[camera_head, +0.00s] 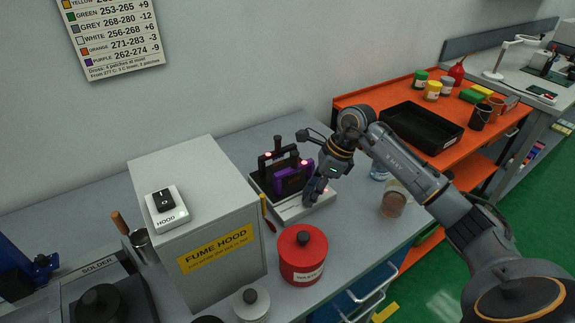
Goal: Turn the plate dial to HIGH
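The plate (292,212) is a low, light-coloured unit on the grey bench, right of the fume hood box. A dark upright holder with a purple piece (285,180) stands on it. My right gripper (314,190) is down at the plate's right front part, with its dark fingers close to the surface. The fingers cover that area, so I cannot make out the dial or its setting. I cannot tell whether the fingers are open, shut or touching the dial. Small red lights show around the holder and the fingers. My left gripper is not in view.
The fume hood box (215,275) with a switch (165,208) on top stands left of the plate. A red waste can (302,256) stands in front of it. A brownish cup (393,202) is to the right. An orange bench with a black tray (422,128) stands behind my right arm.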

